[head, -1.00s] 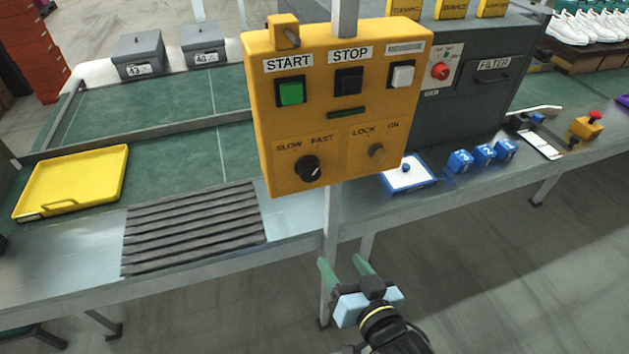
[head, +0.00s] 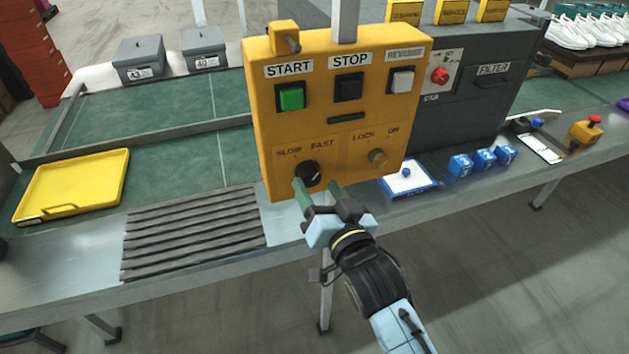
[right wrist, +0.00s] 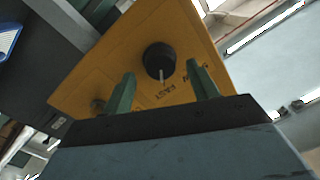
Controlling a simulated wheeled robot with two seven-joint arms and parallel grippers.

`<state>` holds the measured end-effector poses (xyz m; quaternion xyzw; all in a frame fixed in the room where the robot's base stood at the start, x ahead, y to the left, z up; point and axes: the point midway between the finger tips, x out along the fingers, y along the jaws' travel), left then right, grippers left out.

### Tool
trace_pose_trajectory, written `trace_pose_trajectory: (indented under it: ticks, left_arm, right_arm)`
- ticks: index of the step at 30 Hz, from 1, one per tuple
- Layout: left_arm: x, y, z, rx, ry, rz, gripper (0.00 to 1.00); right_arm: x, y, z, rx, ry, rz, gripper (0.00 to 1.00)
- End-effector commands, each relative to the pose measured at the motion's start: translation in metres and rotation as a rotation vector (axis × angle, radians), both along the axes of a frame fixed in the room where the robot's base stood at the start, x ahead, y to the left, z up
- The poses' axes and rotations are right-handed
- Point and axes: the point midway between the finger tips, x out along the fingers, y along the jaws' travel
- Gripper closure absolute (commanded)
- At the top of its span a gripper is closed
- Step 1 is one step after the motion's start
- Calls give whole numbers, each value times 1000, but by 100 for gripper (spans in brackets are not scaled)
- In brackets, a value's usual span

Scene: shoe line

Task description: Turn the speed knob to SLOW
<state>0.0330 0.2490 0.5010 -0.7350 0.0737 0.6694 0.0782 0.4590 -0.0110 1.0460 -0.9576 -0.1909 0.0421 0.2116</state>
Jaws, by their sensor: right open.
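The speed knob (head: 306,173) is a round black dial low on the left of the yellow control box (head: 350,120), under the words SLOW and FAST. In the right wrist view the knob (right wrist: 159,61) shows a pale pointer line directed towards the FAST label. My right gripper (head: 315,188) is open, its green fingers just below and in front of the knob in the head view. In the right wrist view its fingers (right wrist: 161,72) lie on either side of the knob, apart from it. My left gripper is out of view.
A LOCK/ON switch (head: 377,158) sits right of the knob. The green START (head: 291,96), black STOP (head: 349,87) and white (head: 401,79) buttons are above.

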Motion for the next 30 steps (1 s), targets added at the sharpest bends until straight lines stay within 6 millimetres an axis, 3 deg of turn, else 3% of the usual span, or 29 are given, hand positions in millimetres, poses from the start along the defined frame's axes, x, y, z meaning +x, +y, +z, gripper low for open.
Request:
trace_pose_trajectory:
  ticks: [6,16,26,30]
  left_arm:
    - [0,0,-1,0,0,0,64]
    - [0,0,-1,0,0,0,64]
    - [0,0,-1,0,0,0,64]
    - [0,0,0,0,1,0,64]
  right_arm:
    - [20,8,0,1,0,0,41]
    - [23,10,0,1,0,0,41]
    - [23,9,0,1,0,0,83]
    - [23,9,0,-2,0,0,85]
